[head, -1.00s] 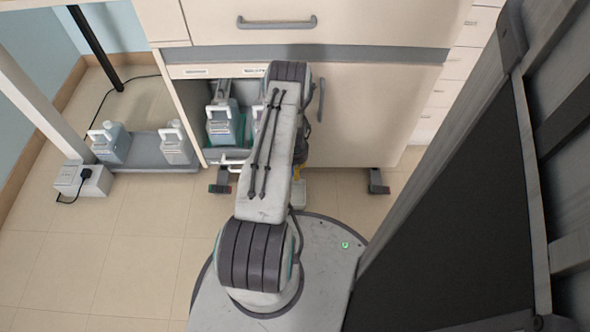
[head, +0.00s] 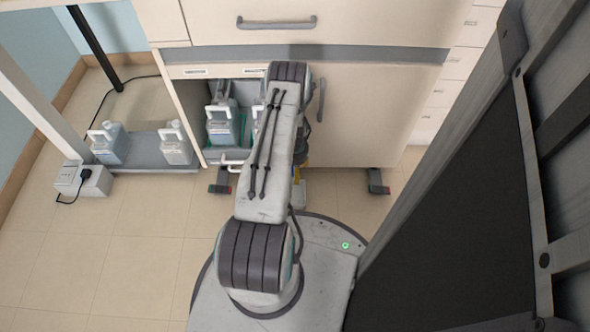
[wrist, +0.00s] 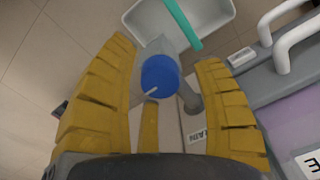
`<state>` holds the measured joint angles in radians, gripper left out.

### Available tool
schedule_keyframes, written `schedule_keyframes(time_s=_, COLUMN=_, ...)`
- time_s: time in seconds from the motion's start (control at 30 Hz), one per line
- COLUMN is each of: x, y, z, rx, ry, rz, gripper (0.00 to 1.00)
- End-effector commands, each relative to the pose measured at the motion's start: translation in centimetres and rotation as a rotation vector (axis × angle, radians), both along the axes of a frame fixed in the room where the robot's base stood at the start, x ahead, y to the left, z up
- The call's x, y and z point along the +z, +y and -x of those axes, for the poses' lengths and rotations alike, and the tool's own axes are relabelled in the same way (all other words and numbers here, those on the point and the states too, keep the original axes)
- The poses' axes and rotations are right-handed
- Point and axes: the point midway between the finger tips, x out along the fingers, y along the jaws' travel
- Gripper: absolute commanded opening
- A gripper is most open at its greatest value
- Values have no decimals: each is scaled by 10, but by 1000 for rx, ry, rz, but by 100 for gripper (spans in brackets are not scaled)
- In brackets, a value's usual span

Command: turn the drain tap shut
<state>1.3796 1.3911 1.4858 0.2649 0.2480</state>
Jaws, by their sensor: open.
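In the wrist view the drain tap (wrist: 162,72) has a round blue knob with a pale pointer line running toward the lower left. The fingers are open, with gaps to the knob; I see no contact. In the head view my arm hides the tap and most of the gripper.
A white basin (wrist: 221,12) with a green hose (wrist: 183,24) lies beyond the tap. White handles (wrist: 291,39) are at the right. In the head view, a jug (head: 222,128) stands in the open cabinet, and more jugs (head: 108,143) stand left. Floor (head: 130,255) is clear at left.

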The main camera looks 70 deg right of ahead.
Motion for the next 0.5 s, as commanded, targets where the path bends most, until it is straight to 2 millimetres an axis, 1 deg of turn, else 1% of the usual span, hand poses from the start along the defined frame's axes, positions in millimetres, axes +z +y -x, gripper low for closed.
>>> schedule_keyframes(time_s=0.13, x=8, y=-1, z=0, rx=0, ry=0, rz=1, gripper=61)
schedule_keyframes(time_s=0.23, x=20, y=-1, z=0, rx=0, ry=-1, rz=2, gripper=61)
schedule_keyframes(time_s=0.5, x=65, y=-1, z=0, rx=0, ry=-1, rz=2, gripper=61)
